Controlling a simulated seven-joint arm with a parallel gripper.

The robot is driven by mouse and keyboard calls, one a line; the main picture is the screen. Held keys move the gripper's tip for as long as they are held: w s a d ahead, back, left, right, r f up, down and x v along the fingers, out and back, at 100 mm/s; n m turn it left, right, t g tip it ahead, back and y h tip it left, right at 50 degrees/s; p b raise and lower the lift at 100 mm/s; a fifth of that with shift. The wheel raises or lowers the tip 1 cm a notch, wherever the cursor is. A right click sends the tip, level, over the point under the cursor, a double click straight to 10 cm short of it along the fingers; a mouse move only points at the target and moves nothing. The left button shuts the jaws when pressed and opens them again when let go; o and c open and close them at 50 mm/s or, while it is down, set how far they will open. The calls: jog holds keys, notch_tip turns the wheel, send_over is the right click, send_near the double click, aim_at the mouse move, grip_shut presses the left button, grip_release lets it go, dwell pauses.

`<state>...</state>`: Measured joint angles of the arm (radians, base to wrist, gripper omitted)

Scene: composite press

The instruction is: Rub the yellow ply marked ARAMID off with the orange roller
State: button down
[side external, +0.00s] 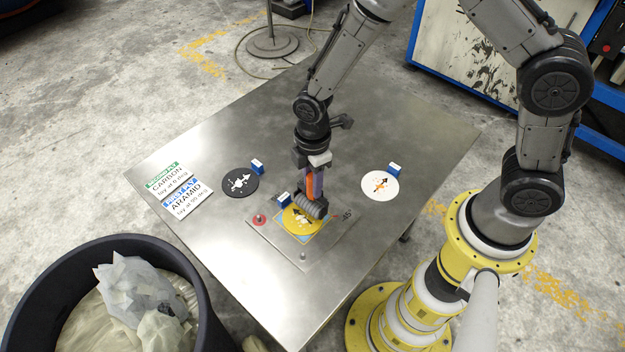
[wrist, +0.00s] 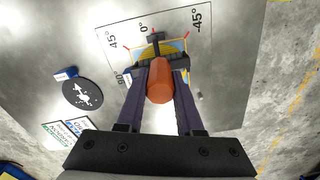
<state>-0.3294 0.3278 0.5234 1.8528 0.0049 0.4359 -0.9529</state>
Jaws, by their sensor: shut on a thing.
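The round yellow ply (side external: 300,221) with a dark arrow lies on the marked plate (side external: 275,236) in the side view. In the wrist view only a strip of it (wrist: 173,46) shows behind the roller. My gripper (side external: 314,178) is shut on the orange handle of the roller (side external: 319,186), which also shows between the purple fingers in the wrist view (wrist: 160,82). The roller's dark ribbed head (side external: 312,206) is low over the upper right part of the yellow ply; I cannot tell whether it touches.
A black ply (side external: 240,183) lies left and a white ply (side external: 380,186) right, each beside a blue-and-white block. Two signs, CARBON (side external: 166,177) and ARAMID (side external: 187,200), lie at the table's left. A red knob (side external: 259,219) stands on the plate. A bin (side external: 200,300) stands front left.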

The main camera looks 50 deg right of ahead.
jog(key=shift+f, duration=0.6)
dwell(0.6)
jog(key=shift+a+r, duration=0.15)
jog(key=shift+a, duration=1.9)
jog(key=shift+d, duration=1.1)
jog(key=shift+d+f, duration=0.2)
jog(key=shift+d, duration=0.75)
jog(key=shift+r, duration=0.1)
